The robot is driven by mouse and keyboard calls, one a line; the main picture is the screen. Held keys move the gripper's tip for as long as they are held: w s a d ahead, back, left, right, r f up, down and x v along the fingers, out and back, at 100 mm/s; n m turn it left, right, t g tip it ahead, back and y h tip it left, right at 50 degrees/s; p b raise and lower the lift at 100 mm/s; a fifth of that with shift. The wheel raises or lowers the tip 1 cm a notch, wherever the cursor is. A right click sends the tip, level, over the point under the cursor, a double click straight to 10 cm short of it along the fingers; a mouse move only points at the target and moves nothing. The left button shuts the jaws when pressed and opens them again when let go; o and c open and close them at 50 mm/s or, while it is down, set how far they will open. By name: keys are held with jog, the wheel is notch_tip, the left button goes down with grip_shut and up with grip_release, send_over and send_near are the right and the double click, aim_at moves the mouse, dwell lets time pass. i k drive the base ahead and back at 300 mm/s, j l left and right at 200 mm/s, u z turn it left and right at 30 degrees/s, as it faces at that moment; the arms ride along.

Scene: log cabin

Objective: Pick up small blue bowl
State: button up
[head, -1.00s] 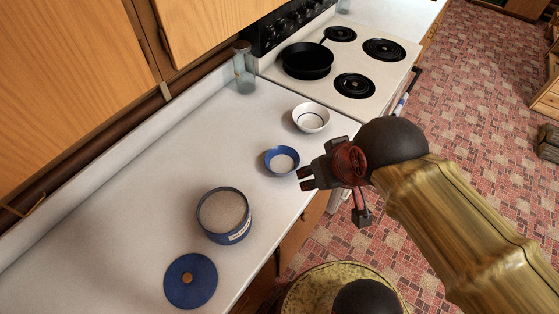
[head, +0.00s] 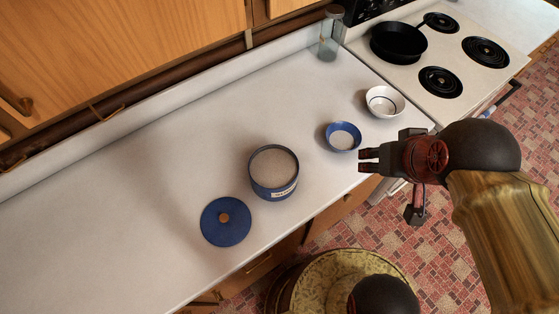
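The small blue bowl (head: 343,136) sits on the white counter in the head view, blue outside with a pale inside. My gripper (head: 362,161) is just below and right of the bowl in the picture, near the counter's front edge. Its fingers point left, with a small gap between the tips and nothing visible between them. It looks apart from the bowl, though the height between them is hard to judge.
A white bowl (head: 385,102) stands close behind the blue bowl. A larger blue canister (head: 274,180) and its blue lid (head: 226,221) are to the left. A glass jar (head: 331,38) and a stove with a black pan (head: 398,42) are behind. The left counter is clear.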

aim_at(344, 137)
jog(key=k+j+z, duration=0.2)
jog(key=j+z, duration=0.15)
jog(key=k+j+z, duration=0.2)
jog(key=j+z, duration=0.15)
jog(key=k+j+z, duration=0.35)
jog(key=i+l, duration=0.1)
